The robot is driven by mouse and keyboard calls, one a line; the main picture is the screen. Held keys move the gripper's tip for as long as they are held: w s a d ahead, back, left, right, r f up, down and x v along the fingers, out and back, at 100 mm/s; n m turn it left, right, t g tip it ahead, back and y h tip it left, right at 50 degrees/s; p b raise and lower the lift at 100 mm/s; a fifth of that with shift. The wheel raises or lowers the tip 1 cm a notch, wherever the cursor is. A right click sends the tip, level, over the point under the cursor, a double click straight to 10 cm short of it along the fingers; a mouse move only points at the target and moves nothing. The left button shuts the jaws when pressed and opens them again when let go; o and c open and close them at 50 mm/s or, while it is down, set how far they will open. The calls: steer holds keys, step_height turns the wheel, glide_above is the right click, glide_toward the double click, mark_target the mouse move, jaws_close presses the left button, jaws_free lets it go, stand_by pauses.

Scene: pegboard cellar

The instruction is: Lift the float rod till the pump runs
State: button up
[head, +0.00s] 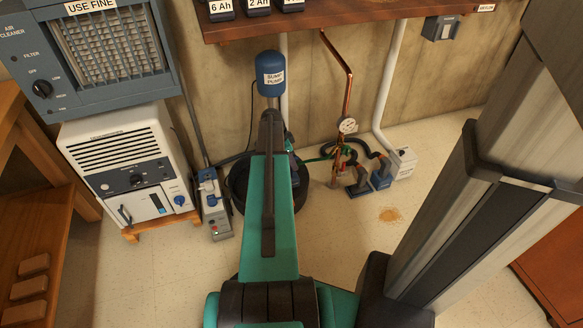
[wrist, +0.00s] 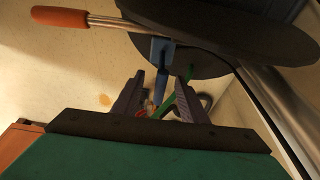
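The blue-topped sump pump (head: 270,73) stands upright at the wall, its lower part hidden behind my arm. A black round basin (head: 236,187) shows at its foot. In the wrist view a thin metal rod with an orange end (wrist: 75,18) crosses the top left, close to the camera; it looks like the float rod. A dark disc (wrist: 235,35) and a blue part (wrist: 161,78) are beside it. My gripper (wrist: 163,100) is open, its two fingers apart and below the rod in that picture. The head view hides the fingers behind my arm.
A white dehumidifier (head: 130,165) carries a blue air cleaner (head: 110,50) at left. A grey outlet box (head: 215,205) stands on the floor. Copper pipe with a gauge (head: 347,126) and hoses are right of the pump. A shelf (head: 350,13) overhangs.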

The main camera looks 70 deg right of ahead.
steer(key=shift+c, duration=0.4)
steer(key=c, duration=0.9)
steer(key=shift+s+a+r+p, duration=0.15)
steer(key=shift+r+p, duration=0.95)
steer(key=shift+r, duration=0.55)
stand_by(0.8)
steer(key=o, duration=1)
steer(key=shift+r, duration=0.1)
